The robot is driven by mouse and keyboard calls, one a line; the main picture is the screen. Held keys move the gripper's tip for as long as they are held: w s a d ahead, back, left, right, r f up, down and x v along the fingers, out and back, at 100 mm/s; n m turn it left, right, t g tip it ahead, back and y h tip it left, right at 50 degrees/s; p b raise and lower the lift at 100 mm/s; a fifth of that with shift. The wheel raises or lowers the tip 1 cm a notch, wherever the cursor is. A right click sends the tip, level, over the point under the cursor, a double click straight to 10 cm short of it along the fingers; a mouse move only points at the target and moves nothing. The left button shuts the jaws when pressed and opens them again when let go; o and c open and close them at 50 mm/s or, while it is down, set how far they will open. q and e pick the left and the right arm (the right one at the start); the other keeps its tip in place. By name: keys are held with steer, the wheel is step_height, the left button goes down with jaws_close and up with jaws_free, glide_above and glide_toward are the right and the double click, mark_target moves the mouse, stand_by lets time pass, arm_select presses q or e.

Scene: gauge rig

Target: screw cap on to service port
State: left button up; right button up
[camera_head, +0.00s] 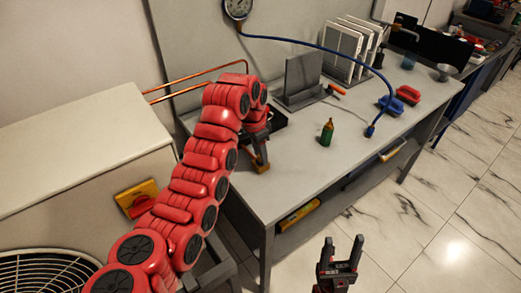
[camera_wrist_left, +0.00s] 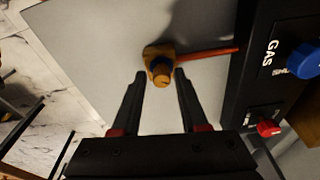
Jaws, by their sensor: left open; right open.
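A brass-yellow fitting (camera_wrist_left: 162,58) on an orange pipe shows in the left wrist view, with a dark ring and a short round brass end (camera_wrist_left: 161,77) facing the camera. I cannot tell whether that end is the bare service port or a cap. My left gripper (camera_wrist_left: 159,79) is open, its fingertips on either side of the brass end with gaps showing. In the head view my left gripper (camera_head: 259,151) is low at the bench's left end, partly hidden by its arm. My right gripper (camera_head: 341,253) is open and empty over the floor. No separate loose cap can be made out.
A black box marked GAS (camera_wrist_left: 268,75) with blue and red knobs stands beside the fitting. The bench front is mostly clear.

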arm_select(q)
steer(key=shift+d+r+n+p, duration=0.1)
steer(key=shift+r+n+p, duration=0.2)
steer(key=shift+n+p, duration=0.6)
steer(key=shift+s+f+n, duration=0.1)
steer(key=shift+f+n, duration=0.1)
steer(key=shift+n, duration=0.8)
steer(key=shift+r+n+t+p, duration=0.1)
steer(key=shift+n+t+p, duration=0.3)
steer(key=shift+n, duration=0.4)
steer(key=n+y, duration=0.1)
steer(key=n, duration=0.3)
steer(key=shift+p, duration=0.35)
steer(key=n, duration=0.4)
steer(key=shift+y, duration=0.3)
jaws_close()
steer(key=shift+m, duration=0.8)
